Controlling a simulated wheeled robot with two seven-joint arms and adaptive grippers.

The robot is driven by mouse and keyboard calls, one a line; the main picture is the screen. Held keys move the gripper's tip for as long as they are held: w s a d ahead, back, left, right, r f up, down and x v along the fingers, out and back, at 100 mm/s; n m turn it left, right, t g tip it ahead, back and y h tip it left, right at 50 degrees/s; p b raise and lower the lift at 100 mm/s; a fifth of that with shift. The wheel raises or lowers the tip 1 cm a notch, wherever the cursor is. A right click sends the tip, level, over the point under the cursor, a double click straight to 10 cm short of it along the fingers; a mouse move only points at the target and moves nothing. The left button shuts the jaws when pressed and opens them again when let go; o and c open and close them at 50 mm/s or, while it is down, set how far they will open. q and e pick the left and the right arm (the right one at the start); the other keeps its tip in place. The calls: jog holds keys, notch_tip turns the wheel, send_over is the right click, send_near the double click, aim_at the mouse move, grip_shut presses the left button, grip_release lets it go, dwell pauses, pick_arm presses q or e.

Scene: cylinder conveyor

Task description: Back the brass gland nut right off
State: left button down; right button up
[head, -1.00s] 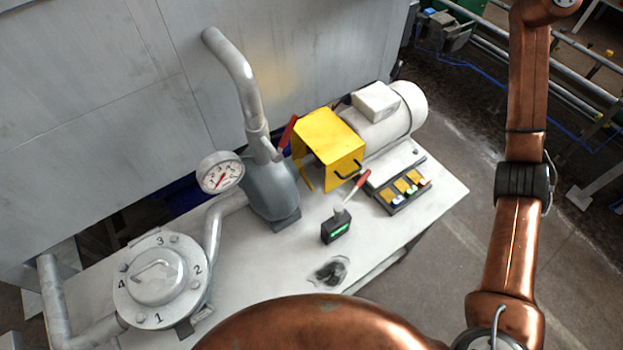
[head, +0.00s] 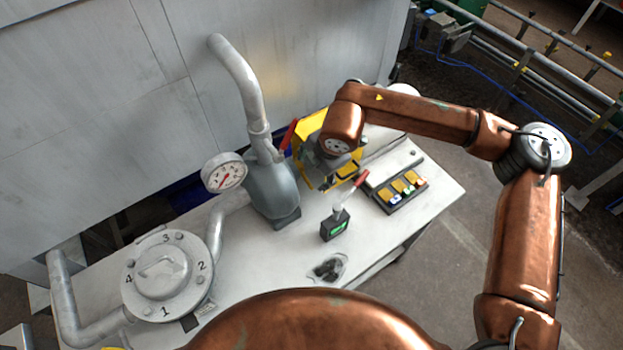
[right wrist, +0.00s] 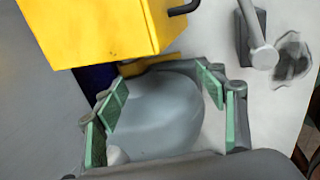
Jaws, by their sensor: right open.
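No brass gland nut can be made out in either view. The grey pump body (head: 272,192) stands on the white table beside the yellow guard (head: 310,124), which my right arm partly covers. My right gripper (head: 326,182) is over the guard's front side, to the right of the pump. In the right wrist view, its green-padded fingers (right wrist: 163,98) are spread apart with nothing between them. The rounded grey pump body (right wrist: 165,118) lies beyond the fingers, and the yellow guard (right wrist: 90,30) fills the upper left. My left gripper is not in view.
A tray of yellow blocks (head: 401,188) is to the right. A gauge (head: 224,173) and a numbered round cover (head: 165,275) are left. A dark patch (head: 328,268) lies at the front.

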aim_at(308, 181)
jog(key=x, duration=0.4)
jog(key=b+x, duration=0.1)
jog(key=x, duration=0.3)
jog(key=shift+s+f, duration=0.15)
jog(key=shift+s, duration=0.05)
jog(key=shift+c, duration=0.4)
